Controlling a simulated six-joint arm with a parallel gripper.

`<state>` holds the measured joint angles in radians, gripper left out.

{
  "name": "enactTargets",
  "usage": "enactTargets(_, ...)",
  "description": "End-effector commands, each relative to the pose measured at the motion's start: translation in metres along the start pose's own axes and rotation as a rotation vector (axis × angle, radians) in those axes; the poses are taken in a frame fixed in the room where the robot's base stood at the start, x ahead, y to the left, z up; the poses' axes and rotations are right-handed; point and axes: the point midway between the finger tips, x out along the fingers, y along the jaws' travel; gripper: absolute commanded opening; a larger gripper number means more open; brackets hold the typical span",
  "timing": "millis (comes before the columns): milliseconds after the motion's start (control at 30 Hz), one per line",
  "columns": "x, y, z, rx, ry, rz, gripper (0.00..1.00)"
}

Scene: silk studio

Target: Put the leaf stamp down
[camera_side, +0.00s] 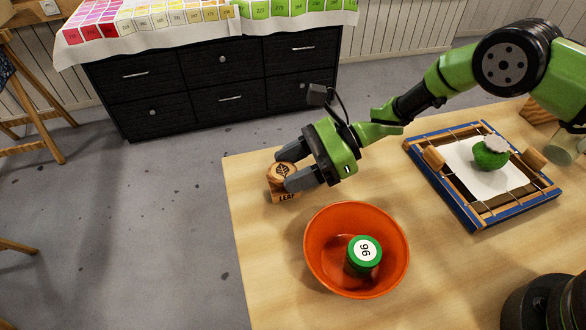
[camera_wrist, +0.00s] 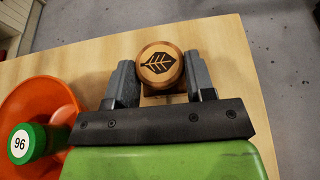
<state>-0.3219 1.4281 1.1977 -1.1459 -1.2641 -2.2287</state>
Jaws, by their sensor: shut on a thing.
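The leaf stamp (camera_side: 283,171) is a round wooden block with a dark leaf on its top, near the table's far left corner in the side view. It stands upright by a small wooden stand or label marked LEAF (camera_side: 286,197). My gripper (camera_side: 284,180) is shut on the stamp, one grey finger on each side. In the wrist view the stamp (camera_wrist: 159,65) sits between the two fingertips (camera_wrist: 158,78). Its underside is hidden, so I cannot tell for sure whether it touches what is below.
An orange bowl (camera_side: 318,252) holding a green jar labelled 96 (camera_side: 364,254) stands in front of my gripper. A blue-edged frame (camera_side: 440,195) with white cloth and a green round thing (camera_side: 490,153) lies at the right. The table's left edge is close to the stamp.

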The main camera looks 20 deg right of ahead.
Motion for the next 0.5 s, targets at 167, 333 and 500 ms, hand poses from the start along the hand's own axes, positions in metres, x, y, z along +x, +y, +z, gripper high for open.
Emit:
enactTargets(167,0.0033,-0.0001,-0.008,-0.002,-0.001,-0.001,0.22)
enactTargets(333,0.0032,-0.0001,-0.0076,-0.002,-0.001,0.0,0.22)
enactTargets(500,0.0045,0.0002,-0.011,0.0,0.0,0.0,0.56)
